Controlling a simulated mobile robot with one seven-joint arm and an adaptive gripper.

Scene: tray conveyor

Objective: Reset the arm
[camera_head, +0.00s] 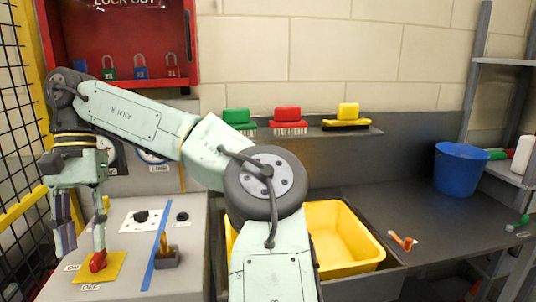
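My arm reaches up from the bottom middle and bends left. My gripper (82,248) hangs at the left, pointing down over a pale control panel (125,218). Its two fingers stand apart, with no object visible between them. My arm hides part of the counter and the yellow basin.
A red lockout box (187,40) with padlocks hangs above the arm. Green, red and yellow brushes (347,116) sit on a shelf. A yellow basin (350,238) is set in the dark counter, with a blue bucket (460,170) to the right. A yellow-framed mesh fence (22,120) borders the left.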

